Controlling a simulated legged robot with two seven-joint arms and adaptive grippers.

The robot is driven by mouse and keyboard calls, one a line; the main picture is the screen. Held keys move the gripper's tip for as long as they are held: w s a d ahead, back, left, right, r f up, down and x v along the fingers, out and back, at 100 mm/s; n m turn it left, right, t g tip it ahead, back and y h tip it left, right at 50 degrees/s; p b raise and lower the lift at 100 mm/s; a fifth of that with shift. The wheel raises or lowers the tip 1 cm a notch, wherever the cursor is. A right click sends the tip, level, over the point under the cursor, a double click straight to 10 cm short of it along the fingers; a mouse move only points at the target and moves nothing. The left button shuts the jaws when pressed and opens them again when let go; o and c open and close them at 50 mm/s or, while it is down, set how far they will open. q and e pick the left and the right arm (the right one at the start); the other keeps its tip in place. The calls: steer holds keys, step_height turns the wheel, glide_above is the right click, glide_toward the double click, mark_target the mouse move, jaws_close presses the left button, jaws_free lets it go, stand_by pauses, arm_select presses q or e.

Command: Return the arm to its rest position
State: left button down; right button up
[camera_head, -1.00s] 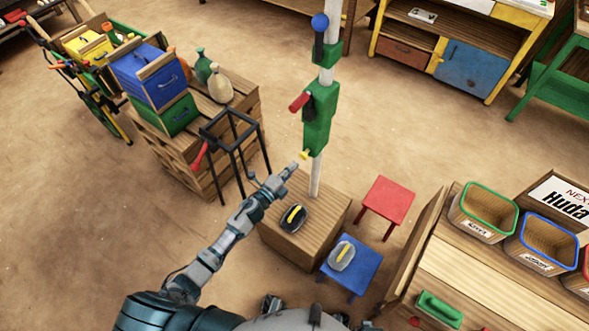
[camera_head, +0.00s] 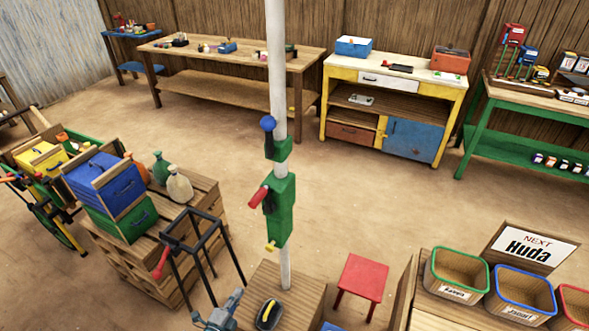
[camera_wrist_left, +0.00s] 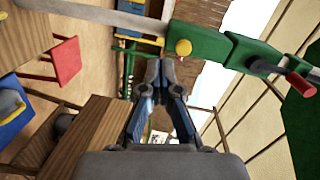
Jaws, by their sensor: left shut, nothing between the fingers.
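My left gripper (camera_head: 236,296) shows at the bottom edge of the head view, with little of its arm in frame. In the left wrist view the gripper (camera_wrist_left: 160,68) has its fingers together and nothing between them. It is left of the white post (camera_head: 286,265) and apart from it. The post carries a green bracket (camera_head: 281,213) with a red handle, a yellow knob (camera_head: 271,246) and a blue ball (camera_head: 268,123). The bracket also shows beyond the fingers in the left wrist view (camera_wrist_left: 200,44). My right gripper is not in view.
A wooden box (camera_head: 300,288) under the post bears a dark object with a yellow stripe (camera_head: 268,314). A black metal frame (camera_head: 200,240) stands left of the gripper. A red stool (camera_head: 362,276) and labelled bins (camera_head: 525,292) are to the right. Open floor lies behind.

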arm_select(q)
steer(key=s+a+f+n+g+y, duration=0.3)
steer(key=s+f+n, duration=0.35)
steer(key=f, duration=0.55)
steer(key=s+a+f+n+g+y, duration=0.1)
steer(key=s+f+n+g+y, duration=0.3)
steer(key=s+f, duration=0.55)
steer(key=s+d+f+n+g+h, duration=0.1)
steer(key=s+d+f+n+g, duration=0.1)
steer(key=s+f, duration=0.3)
steer(key=s+d+f+n+g+h, duration=0.1)
steer(key=s+d+f+n+g, duration=0.2)
steer(key=s, duration=0.8)
step_height(320, 180, down, 4)
steer(key=n+g, duration=0.1)
steer(key=g, duration=0.1)
steer(key=shift+s+r+n+g, duration=0.2)
steer(key=shift+s+n+g, duration=0.1)
steer(key=shift+n, duration=0.05)
steer(key=shift+a, duration=0.1)
